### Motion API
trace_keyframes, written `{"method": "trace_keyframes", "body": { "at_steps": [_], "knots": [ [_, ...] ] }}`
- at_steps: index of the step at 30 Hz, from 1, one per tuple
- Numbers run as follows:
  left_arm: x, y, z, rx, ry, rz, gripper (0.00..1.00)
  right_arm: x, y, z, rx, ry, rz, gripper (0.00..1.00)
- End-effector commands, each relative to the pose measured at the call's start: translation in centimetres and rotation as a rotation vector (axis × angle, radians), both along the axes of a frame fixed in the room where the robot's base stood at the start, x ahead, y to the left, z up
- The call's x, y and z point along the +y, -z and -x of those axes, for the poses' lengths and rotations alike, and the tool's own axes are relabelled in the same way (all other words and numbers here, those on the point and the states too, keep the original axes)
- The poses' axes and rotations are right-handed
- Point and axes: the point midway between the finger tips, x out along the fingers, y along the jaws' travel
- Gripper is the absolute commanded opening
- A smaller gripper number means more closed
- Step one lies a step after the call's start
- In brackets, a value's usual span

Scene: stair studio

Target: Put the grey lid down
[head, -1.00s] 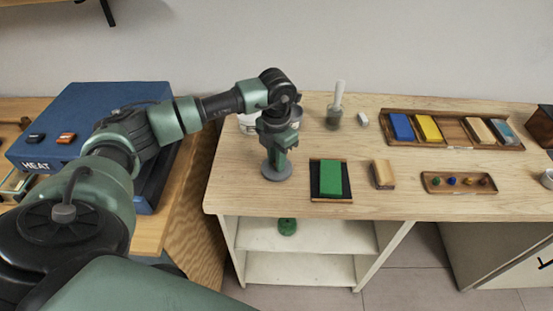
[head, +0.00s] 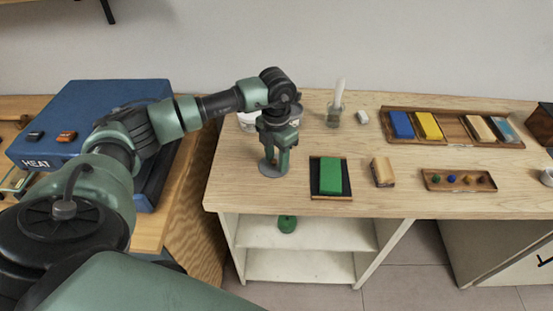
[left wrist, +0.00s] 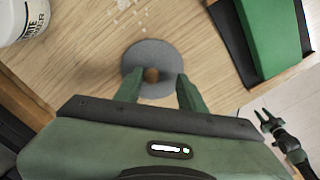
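The grey lid (head: 268,173) is a flat round disc lying on the wooden table, left of the green block. In the left wrist view the lid (left wrist: 150,55) shows whole, with a small brown knob (left wrist: 152,75) at its middle. My left gripper (head: 275,163) points down over the lid. Its fingers (left wrist: 158,90) are spread, one to each side of the knob, with visible gaps between. My right gripper (left wrist: 268,120) shows small at the right of the left wrist view, over the floor, its fingers apart and empty.
A white labelled tub (left wrist: 22,18) stands behind my left gripper. A green block on a dark pad (head: 331,178) and a wooden block (head: 382,171) lie to the right. A glass jar (head: 334,115) stands behind. White crumbs (left wrist: 125,10) lie near the lid.

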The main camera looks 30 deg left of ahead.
Motion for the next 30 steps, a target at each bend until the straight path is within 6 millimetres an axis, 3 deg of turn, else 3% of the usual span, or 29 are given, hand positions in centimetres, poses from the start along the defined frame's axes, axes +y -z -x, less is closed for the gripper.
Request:
{"method": "trace_keyframes", "body": {
  "at_steps": [15, 21, 30],
  "knots": [
    [0.0, -9.8, -0.1, -0.005, 0.0, 0.0, 0.4, 0.3, 3.1, 0.0, 0.001, 0.001, -0.004, 0.36],
    [0.0, -11.3, 0.0, -0.003, 0.0, 0.0, 0.4, 0.3, 3.3, 0.0, 0.001, 0.001, -0.004, 0.36],
    [0.0, -11.4, 0.0, -0.002, 0.0, 0.0, 0.4, 0.3, 3.3, 0.0, 0.002, 0.001, -0.003, 0.36]
  ]
}}
